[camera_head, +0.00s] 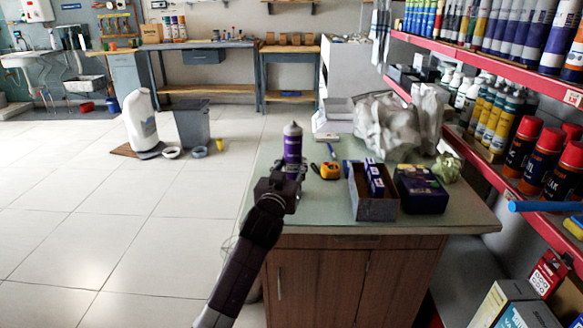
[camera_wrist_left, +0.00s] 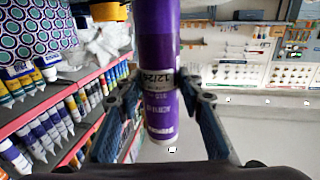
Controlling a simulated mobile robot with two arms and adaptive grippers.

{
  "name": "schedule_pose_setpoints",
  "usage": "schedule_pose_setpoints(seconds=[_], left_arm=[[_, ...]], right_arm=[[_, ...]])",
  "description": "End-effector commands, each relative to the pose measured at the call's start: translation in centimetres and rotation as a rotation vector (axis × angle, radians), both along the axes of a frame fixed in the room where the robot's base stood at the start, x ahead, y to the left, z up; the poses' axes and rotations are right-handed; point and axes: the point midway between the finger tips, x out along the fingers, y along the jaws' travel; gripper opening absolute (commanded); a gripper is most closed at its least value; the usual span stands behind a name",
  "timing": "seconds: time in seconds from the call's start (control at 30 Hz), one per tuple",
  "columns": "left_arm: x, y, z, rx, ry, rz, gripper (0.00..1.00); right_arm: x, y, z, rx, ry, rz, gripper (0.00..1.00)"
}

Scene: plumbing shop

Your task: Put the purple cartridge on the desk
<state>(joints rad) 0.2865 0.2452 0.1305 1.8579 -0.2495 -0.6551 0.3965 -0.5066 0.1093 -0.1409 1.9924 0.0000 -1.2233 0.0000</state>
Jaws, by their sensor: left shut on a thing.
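The purple cartridge (camera_head: 292,148) stands upright at the left edge of the desk (camera_head: 430,215) in the head view, with its pale nozzle end up. My left gripper (camera_head: 280,188) is shut on its lower part. In the left wrist view the cartridge (camera_wrist_left: 160,95) runs down the middle between the two fingers of the left gripper (camera_wrist_left: 158,95). I cannot tell whether its base touches the desk top. My right gripper is not in view.
On the desk are a yellow tape measure (camera_head: 330,170), an open box (camera_head: 372,205), a dark purple box (camera_head: 421,190) and crumpled plastic (camera_head: 388,125). Red shelves (camera_head: 480,58) with cans stand at right. The desk's front left is clear.

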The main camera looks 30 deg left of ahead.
Motion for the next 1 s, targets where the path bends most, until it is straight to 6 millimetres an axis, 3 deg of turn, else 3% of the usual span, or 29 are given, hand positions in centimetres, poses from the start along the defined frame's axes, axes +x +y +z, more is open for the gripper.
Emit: schedule_pose_setpoints(seconds=[0.3,0.33,0.5,0.8,1.0], left_arm=[[0.0,0.0,0.2,0.001,-0.007,-0.001,0.0],[0.0,0.0,-0.2,-0.001,-0.001,0.0,0.35],[0.0,0.0,-0.1,-0.001,-0.001,0.0,0.52],[0.0,0.0,0.1,0.0,-0.001,0.0,0.52],[-2.0,-0.8,0.0,-0.001,0.0,-0.002,0.52]], right_arm=[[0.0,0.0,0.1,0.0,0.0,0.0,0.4],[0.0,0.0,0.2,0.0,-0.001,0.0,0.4],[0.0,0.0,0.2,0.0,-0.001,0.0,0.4],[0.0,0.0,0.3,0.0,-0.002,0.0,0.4],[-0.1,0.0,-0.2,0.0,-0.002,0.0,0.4]])
